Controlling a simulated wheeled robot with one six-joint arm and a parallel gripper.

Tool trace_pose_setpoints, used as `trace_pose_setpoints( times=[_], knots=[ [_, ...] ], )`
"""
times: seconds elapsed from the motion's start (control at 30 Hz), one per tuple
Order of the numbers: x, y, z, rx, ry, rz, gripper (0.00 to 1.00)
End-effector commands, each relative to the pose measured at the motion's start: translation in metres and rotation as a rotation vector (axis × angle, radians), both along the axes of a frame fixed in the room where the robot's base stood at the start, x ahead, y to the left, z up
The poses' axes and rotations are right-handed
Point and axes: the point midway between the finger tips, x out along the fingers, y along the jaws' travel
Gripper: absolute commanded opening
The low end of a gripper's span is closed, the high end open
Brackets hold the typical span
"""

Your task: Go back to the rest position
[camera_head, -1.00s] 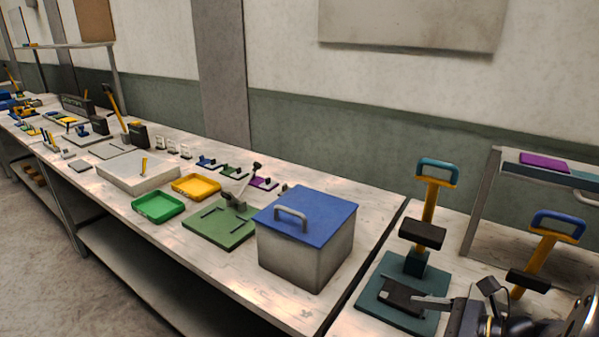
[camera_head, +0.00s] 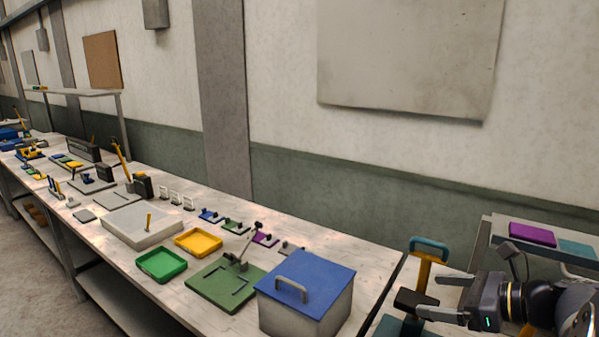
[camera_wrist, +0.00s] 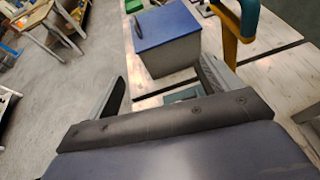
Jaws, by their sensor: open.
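My gripper (camera_head: 432,297) is at the lower right of the head view, open and empty, its two grey fingers pointing left. It is raised in front of a press with a teal handle (camera_head: 430,246) and a yellow lever, and hides part of it. In the wrist view the handle and lever (camera_wrist: 238,20) stand at the upper right. A grey box with a blue lid (camera_head: 306,284) stands on the bench to the left of the gripper. It also shows beyond the fingers in the wrist view (camera_wrist: 168,40).
Left of the box lie a green plate with a clamp (camera_head: 222,287), a green tray (camera_head: 161,265), a yellow tray (camera_head: 198,242) and a pale block (camera_head: 142,226). A shelf with a purple piece (camera_head: 532,235) stands behind the arm at right. The floor (camera_wrist: 75,100) at left is open.

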Motion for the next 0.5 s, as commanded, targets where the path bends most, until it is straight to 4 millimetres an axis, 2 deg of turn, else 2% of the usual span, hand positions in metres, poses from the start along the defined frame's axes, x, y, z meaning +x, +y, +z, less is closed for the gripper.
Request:
trace_pose_setpoints(
  times=[0.03,0.13,0.2,0.3,0.5],
  knots=[
    [0.005,-0.002,0.014,0.0,-0.002,-0.003,0.85],
    [0.012,-0.005,0.028,0.002,-0.004,-0.008,0.85],
    [0.011,-0.005,0.012,0.008,0.002,-0.009,0.85],
    [0.011,-0.005,0.001,0.007,0.0,-0.01,0.85],
    [0.011,-0.005,-0.008,0.004,-0.001,-0.009,0.85]
  ],
)
